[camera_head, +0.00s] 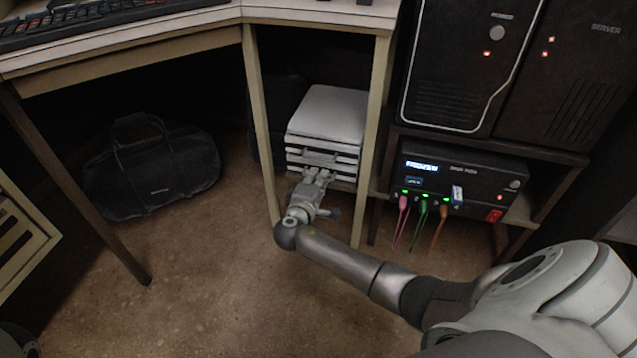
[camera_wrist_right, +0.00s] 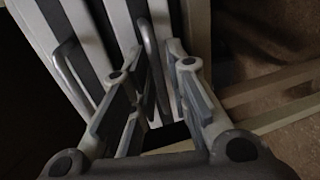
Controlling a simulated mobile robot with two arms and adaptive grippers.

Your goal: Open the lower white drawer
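A white drawer unit (camera_head: 327,115) stands under the desk, between two wooden legs. Its stacked drawer fronts (camera_head: 322,161) face me and look closed. My right gripper (camera_head: 318,176) is at the lower part of these fronts. In the right wrist view, one metal handle (camera_wrist_right: 68,72) is at the left, away from the fingers. A second handle (camera_wrist_right: 150,50), on the side nearer the wooden bars, lies between the two fingers of my right gripper (camera_wrist_right: 157,62). The fingers are apart, with gaps beside the handle; firm contact is not visible. My left gripper is not in view.
A wooden desk leg (camera_head: 262,130) stands close left of the drawers, and another (camera_head: 373,140) close right. A black device (camera_head: 465,172) with plugged cables and dark server cases (camera_head: 470,60) are at the right. A black bag (camera_head: 150,170) lies at the left. Floor in front is clear.

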